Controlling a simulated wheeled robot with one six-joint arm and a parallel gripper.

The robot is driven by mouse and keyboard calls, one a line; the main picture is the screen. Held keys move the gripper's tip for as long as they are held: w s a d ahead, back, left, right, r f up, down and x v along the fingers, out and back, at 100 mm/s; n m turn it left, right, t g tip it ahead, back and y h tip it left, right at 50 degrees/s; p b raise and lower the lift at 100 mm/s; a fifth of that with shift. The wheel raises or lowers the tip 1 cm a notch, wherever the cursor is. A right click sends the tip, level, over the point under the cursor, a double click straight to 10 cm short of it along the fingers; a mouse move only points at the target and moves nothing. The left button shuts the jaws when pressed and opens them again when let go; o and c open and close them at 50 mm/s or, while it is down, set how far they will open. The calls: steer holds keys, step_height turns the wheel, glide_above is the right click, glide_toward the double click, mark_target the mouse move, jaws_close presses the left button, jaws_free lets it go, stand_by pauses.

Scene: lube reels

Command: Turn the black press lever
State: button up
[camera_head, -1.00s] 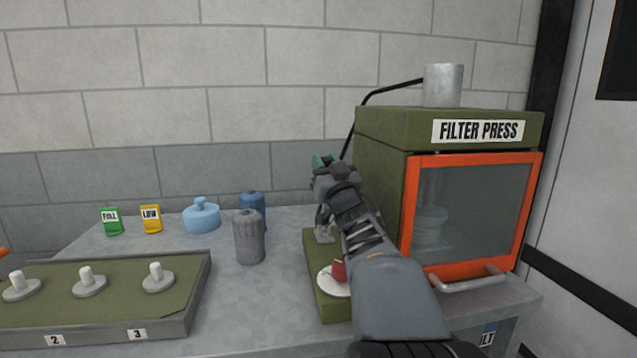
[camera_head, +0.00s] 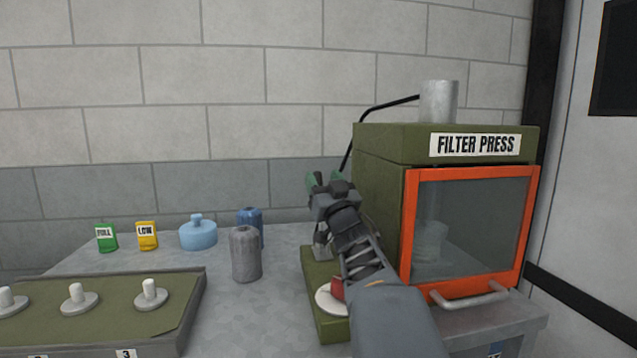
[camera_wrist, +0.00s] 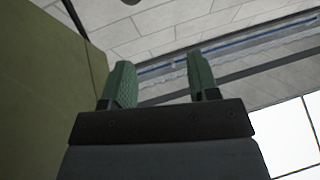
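The black press lever (camera_head: 386,106) is a bent thin rod at the upper left of the filter press (camera_head: 380,190). It runs left from near the grey cylinder on top, then bends down behind the press's left side. My gripper (camera_head: 324,179) is left of the press, close to the lever's lower end in the picture; I cannot tell the depth gap. In the wrist view, my gripper's green fingers (camera_wrist: 162,82) are apart with nothing between them. A short dark piece of the lever (camera_wrist: 73,16) shows at that view's upper left, outside the fingers.
The press has an orange-framed glass door (camera_head: 470,225), shut, and a grey cylinder (camera_head: 438,101) on top. Grey (camera_head: 246,254) and blue (camera_head: 251,222) canisters stand left of my arm. A green tray with white pegs (camera_head: 110,305) is at the lower left.

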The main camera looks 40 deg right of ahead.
steer(key=v, duration=0.7)
steer(key=shift+s+f, duration=0.15)
steer(key=shift+s, duration=0.05)
stand_by(0.5)
